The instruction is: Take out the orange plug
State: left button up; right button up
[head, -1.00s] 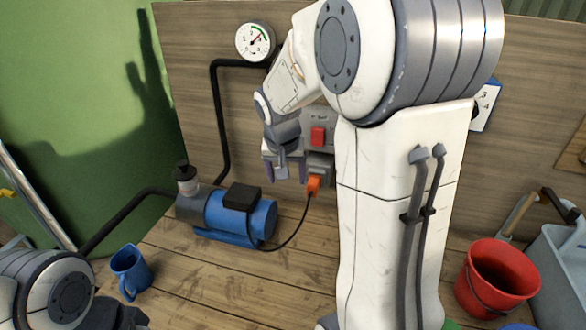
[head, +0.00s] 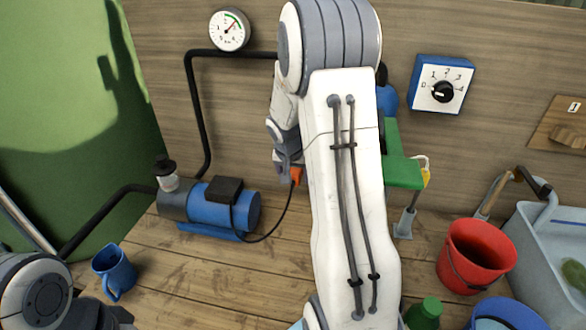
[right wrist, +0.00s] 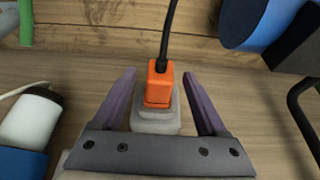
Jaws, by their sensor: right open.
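The orange plug (head: 296,176) sits in a grey socket on the wooden back wall, and a black cable runs from it toward the blue pump. In the right wrist view the plug (right wrist: 158,85) stands between the two purple fingers of my right gripper (right wrist: 159,75). The fingers are open, with a gap on each side of the plug. The socket (right wrist: 155,122) shows just behind it. In the head view my right arm hides most of the socket and part of my right gripper (head: 284,168). My left arm shows at the lower left, its gripper out of view.
The blue pump (head: 228,208) stands left of the plug, with a blue mug (head: 115,270) nearer. A pressure gauge (head: 230,30) and a dial box (head: 442,84) are on the wall. A red bucket (head: 476,256) stands at the right. Bench space before the pump is clear.

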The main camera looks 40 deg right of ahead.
jog(key=shift+f, duration=0.2)
jog(key=shift+c, duration=0.3)
grip_shut()
jog(key=shift+a, duration=0.1)
jog(key=shift+s+a+b, duration=1.8)
jog(key=shift+a+b, duration=0.3)
jog(key=shift+r, duration=0.15)
